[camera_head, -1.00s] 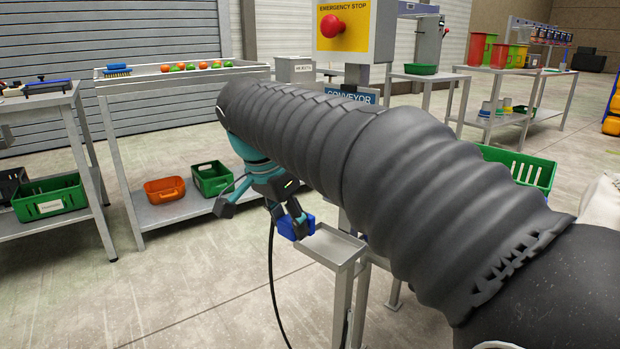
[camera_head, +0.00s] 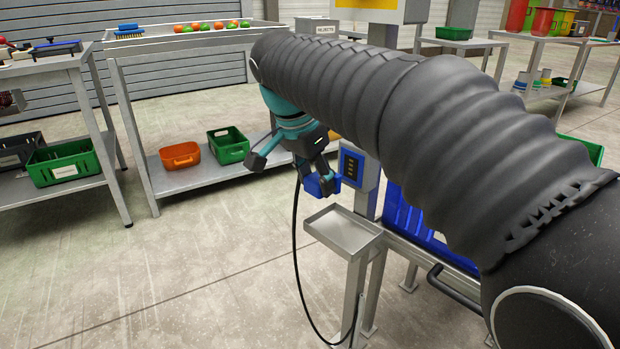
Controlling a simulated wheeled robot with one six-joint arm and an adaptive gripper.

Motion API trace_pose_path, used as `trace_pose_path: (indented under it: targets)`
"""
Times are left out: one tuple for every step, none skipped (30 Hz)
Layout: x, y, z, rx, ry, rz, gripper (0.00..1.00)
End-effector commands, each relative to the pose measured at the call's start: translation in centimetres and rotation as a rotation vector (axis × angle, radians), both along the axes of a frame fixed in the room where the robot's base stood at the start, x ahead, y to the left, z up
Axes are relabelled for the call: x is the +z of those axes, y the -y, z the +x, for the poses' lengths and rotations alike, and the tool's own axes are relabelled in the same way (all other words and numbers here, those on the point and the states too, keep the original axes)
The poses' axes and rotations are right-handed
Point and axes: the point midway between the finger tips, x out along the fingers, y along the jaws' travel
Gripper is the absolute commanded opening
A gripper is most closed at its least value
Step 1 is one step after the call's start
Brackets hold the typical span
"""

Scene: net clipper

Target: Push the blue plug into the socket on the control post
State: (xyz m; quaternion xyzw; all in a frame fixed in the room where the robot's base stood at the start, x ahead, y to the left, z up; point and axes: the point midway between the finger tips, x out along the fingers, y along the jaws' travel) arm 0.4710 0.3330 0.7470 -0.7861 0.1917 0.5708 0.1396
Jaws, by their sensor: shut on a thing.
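My gripper (camera_head: 313,176) is shut on the blue plug (camera_head: 322,185), a boxy piece with a black cable (camera_head: 295,240) hanging down in a loop. The plug is held in the air above and just left of a small grey tray (camera_head: 345,232) on a stand. The control post (camera_head: 367,200) stands right behind the tray. On it is a grey box with a dark blue panel and a column of small marks, likely the socket (camera_head: 352,168). The plug's right side appears close to this box; I cannot tell whether they touch. My arm hides the post's upper part.
A steel table (camera_head: 190,42) with fruit and a brush stands behind, with orange (camera_head: 180,156) and green (camera_head: 228,146) bins on its lower shelf. Another bench (camera_head: 60,62) is at left. A blue crate (camera_head: 405,218) lies right of the post. The floor at left is clear.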

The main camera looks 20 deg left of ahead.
Motion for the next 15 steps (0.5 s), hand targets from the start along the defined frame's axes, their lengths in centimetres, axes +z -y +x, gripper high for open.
trace_pose_path:
  targets:
    - [0.0, 0.2, 0.4, -0.002, 0.000, 0.001, 0.11]
    - [0.0, 0.4, 0.7, -0.003, 0.000, 0.001, 0.11]
    - [0.0, 0.5, 1.0, -0.003, 0.000, 0.000, 0.11]
    - [0.0, 0.7, 1.2, -0.002, 0.000, 0.000, 0.11]
    - [0.0, 0.8, 1.4, -0.003, 0.000, 0.000, 0.11]
    - [0.0, 1.0, 1.7, -0.003, 0.000, 0.000, 0.11]
    - [0.0, 1.1, 2.0, -0.003, 0.000, 0.000, 0.11]
    - [0.0, 1.2, 2.2, -0.003, 0.000, -0.001, 0.11]
    - [0.0, 1.3, 2.5, -0.003, 0.000, -0.001, 0.11]
    - [0.0, 1.4, 2.7, -0.003, -0.001, -0.001, 0.11]
    - [0.0, 1.5, 2.9, -0.003, -0.001, -0.001, 0.11]
    - [0.0, 1.7, 3.1, -0.002, 0.000, 0.000, 0.11]
    - [0.0, 1.7, 3.2, -0.002, 0.000, 0.000, 0.11]
    - [0.0, 1.8, 3.4, -0.002, 0.000, 0.000, 0.11]
    - [0.0, 1.9, 3.6, -0.002, 0.000, 0.000, 0.11]
